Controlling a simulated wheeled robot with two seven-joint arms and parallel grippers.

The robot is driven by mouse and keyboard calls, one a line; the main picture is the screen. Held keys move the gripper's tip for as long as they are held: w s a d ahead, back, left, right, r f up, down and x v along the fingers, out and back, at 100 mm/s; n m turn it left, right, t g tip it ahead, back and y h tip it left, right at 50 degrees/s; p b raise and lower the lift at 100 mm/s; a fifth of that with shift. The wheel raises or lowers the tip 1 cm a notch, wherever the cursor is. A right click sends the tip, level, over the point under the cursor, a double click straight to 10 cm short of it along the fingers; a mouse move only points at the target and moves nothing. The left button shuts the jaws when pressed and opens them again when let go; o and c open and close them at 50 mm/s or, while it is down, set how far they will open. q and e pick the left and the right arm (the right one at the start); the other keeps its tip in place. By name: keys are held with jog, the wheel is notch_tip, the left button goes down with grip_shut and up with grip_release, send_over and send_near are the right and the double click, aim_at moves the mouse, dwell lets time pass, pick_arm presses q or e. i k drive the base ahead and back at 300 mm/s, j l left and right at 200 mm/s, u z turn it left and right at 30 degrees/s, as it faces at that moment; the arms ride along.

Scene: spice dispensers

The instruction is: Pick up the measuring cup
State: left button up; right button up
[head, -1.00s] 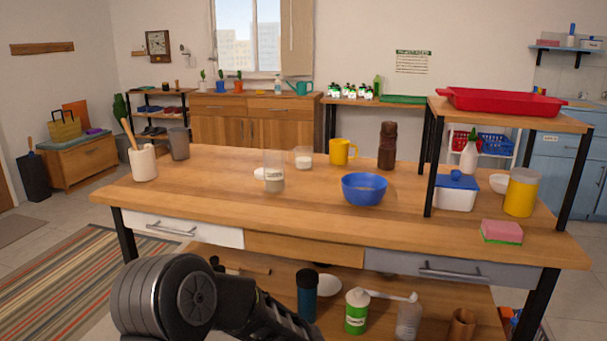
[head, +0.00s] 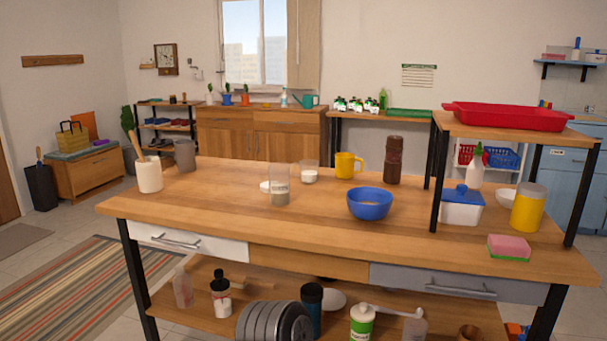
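Several vessels stand upright on the wooden workbench (head: 200,215). A small clear cup with white contents (head: 309,172) stands near the back middle. In front of it and to the left is a taller clear container (head: 279,188) with greyish contents and a label. A yellow cup with a handle (head: 345,165) stands to the right of the small clear cup. I cannot tell for sure which of these is the measuring cup. Neither of my grippers is in view.
A blue bowl (head: 370,204) and a brown bottle (head: 393,160) stand right of the middle. A raised shelf with a red tray (head: 507,117) covers the right end. A utensil crock (head: 149,176) stands at the left. The bench's front left is clear.

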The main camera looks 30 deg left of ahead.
aim_at(309, 168)
jog(key=i+u, duration=0.3)
jog(key=u, duration=0.2)
jog(key=i+l+u, duration=0.25)
jog(key=u, duration=0.25)
jog(key=i+l+u, duration=0.3)
jog(key=u, duration=0.15)
